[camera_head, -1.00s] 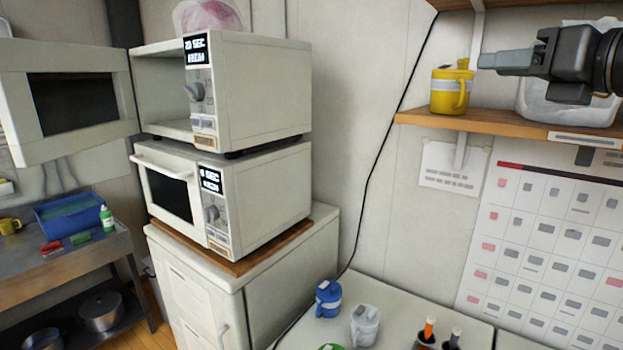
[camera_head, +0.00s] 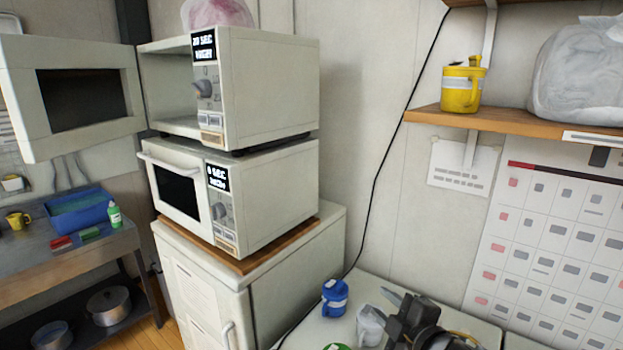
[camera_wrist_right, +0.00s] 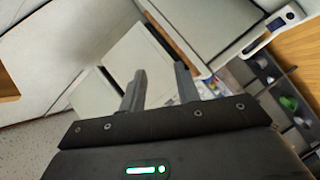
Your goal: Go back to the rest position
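My right gripper (camera_head: 387,306) is low in the head view, over the counter beside the white mug. In the right wrist view its two fingers (camera_wrist_right: 160,84) stand apart with nothing between them, so it is open and empty. It is clear of the shelf and the yellow mug (camera_head: 460,92). My left gripper is not in view.
Two stacked microwaves (camera_head: 268,90) stand on a cabinet (camera_head: 290,265); the upper one's door (camera_head: 25,115) is open. A blue mug (camera_head: 335,298) and a white mug (camera_head: 370,326) sit on the counter, the white one partly hidden by my gripper. A shelf (camera_head: 520,122) holds a bag (camera_head: 580,80).

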